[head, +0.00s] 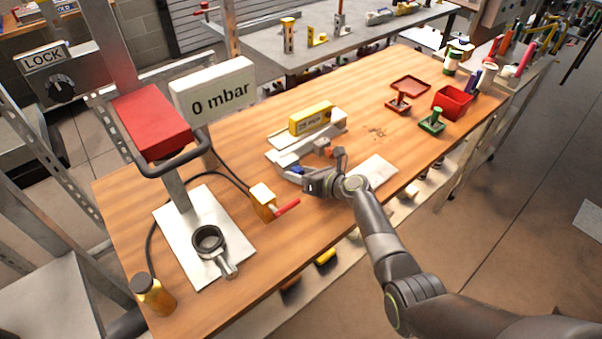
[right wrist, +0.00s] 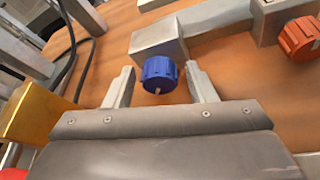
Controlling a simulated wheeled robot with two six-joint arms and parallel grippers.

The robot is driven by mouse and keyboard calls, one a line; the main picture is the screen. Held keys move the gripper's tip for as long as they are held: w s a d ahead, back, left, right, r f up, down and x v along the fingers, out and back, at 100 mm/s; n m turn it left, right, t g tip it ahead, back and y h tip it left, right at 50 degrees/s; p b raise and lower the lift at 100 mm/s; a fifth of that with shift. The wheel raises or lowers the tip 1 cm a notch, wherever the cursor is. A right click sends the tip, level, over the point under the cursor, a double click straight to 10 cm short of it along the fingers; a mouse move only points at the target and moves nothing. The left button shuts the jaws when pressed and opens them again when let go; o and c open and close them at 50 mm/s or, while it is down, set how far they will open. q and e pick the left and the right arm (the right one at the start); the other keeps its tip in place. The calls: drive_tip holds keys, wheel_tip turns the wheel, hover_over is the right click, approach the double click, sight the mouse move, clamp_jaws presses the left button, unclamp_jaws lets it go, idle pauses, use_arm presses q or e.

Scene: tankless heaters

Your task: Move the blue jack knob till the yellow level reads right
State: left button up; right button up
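The blue jack knob (head: 296,170) is on the front left end of a grey metal jack (head: 284,157). In the right wrist view the ribbed blue knob (right wrist: 158,74) lies between the tips of my right gripper (right wrist: 161,84). Its fingers are open, with a gap on each side of the knob. In the head view my right gripper (head: 308,180) is at the jack's front, partly hiding the knob. The yellow level (head: 311,119) sits on top of the jack; its reading is too small to make out. My left gripper is not in view.
An orange knob (head: 325,149) is on the same jack, right of the blue one (right wrist: 300,40). A yellow block with a red lever (head: 263,200) stands left of my gripper. A press with a red block (head: 152,122) stands left. A white sheet (head: 376,172) lies right.

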idle(0.3)
drive_tip(key=shift+s+d+r, duration=0.1)
drive_tip(key=shift+s+d, duration=0.1)
drive_tip(key=p+v, duration=0.1)
drive_tip(key=v, duration=1.4)
drive_tip(key=shift+s+d+p, duration=0.15)
drive_tip(key=shift+d+p, duration=0.15)
drive_tip(key=shift+p, duration=0.05)
drive_tip(key=shift+s+d+r, duration=0.35)
drive_tip(key=shift+s, duration=0.05)
